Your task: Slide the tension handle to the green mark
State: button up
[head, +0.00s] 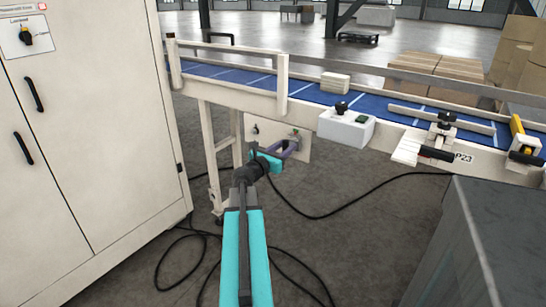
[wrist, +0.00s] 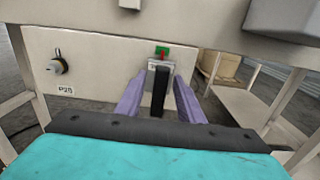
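A pale panel (head: 262,131) hangs under the conveyor and fills much of the wrist view (wrist: 92,55). On it a black upright handle (wrist: 160,92) stands out from a light block. A green mark (wrist: 162,50) sits just above the block, with a small red pointer (wrist: 163,58) at its lower part. My gripper (wrist: 160,80) has one purple finger on each side of the handle, with a narrow gap visible on both sides, so it looks open around it. In the head view my gripper (head: 291,146) is at the panel's right part and hides the handle.
A knob (wrist: 57,66) labelled P25 is left on the panel. The blue conveyor (head: 233,75) runs above, with a control box (head: 345,128) on its rail. A white cabinet (head: 90,130) stands left, a grey cabinet (head: 490,240) right. Black cables (head: 330,210) lie on the floor.

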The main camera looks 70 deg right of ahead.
jog(key=p+v, duration=0.2)
jog(key=v, duration=0.9)
jog(key=p, duration=0.5)
jog(key=shift+w+a+r, duration=0.1)
jog(key=shift+w+a, duration=0.1)
jog(key=shift+a, duration=0.1)
jog(key=p+v, duration=0.1)
jog(key=p, duration=0.7)
jog(key=shift+a, duration=0.4)
dwell(0.8)
